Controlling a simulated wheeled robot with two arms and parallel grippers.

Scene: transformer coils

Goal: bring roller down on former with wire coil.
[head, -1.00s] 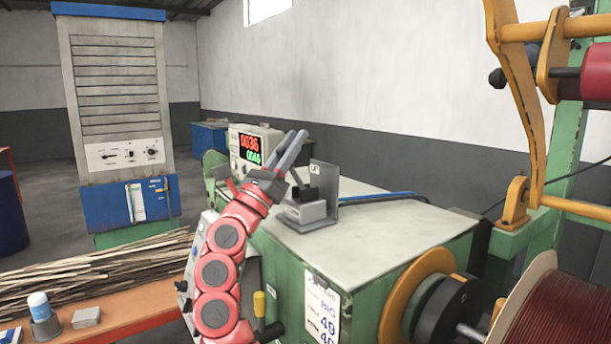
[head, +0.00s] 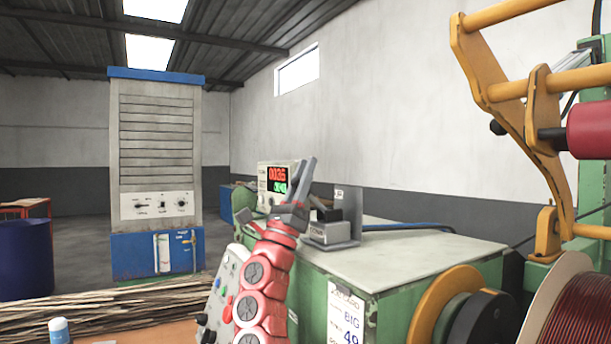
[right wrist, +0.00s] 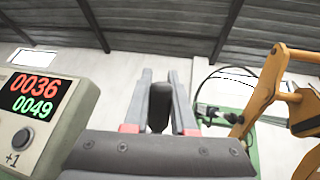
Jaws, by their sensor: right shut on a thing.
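The red roller (head: 592,130) is at the right of the head view, on the orange swing frame (head: 515,105). The former's wire coil (head: 580,318), dark red wire beside a tan flange (head: 548,310), is at the lower right, cut by the frame edge. The roller is above it and apart. My right gripper (head: 303,178) is at the control box (head: 328,232) marked DOWN, by an upright plate marked UP. In the right wrist view its fingers (right wrist: 162,100) are on either side of a black lever handle (right wrist: 159,107). My left gripper is out of view.
A green machine cabinet (head: 420,258) with a pale top bears the control box and a counter display (head: 276,180) reading 0036. An orange-and-black wheel (head: 455,305) is at its front. Wood strips (head: 100,305) lie at lower left.

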